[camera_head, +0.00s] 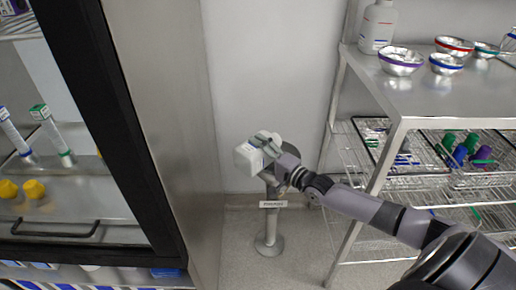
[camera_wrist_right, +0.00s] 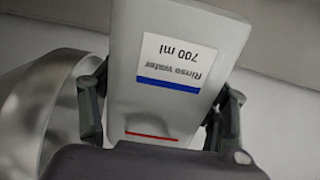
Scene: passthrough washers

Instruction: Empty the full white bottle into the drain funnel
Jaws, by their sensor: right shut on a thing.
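My right gripper (camera_head: 268,146) is shut on a white bottle (camera_head: 247,158) and holds it tilted over the top of the drain stand. In the right wrist view the bottle (camera_wrist_right: 185,55) sits between both fingers (camera_wrist_right: 160,112); its label reads "Rinse water 700 ml" upside down, with a blue band and a red line. The drain funnel is mostly hidden behind the bottle and gripper in the head view; its grey stand (camera_head: 271,222) shows below. A curved shiny metal rim, apparently the funnel (camera_wrist_right: 38,115), is beside the bottle in the wrist view. The bottle's mouth and any flow cannot be made out.
Another white bottle (camera_head: 378,26) stands on the steel shelf (camera_head: 425,100) at right, near several metal bowls (camera_head: 400,62). Wire racks with coloured items are below. A glass-fronted cabinet (camera_head: 150,130) fills the left. Floor around the stand is clear.

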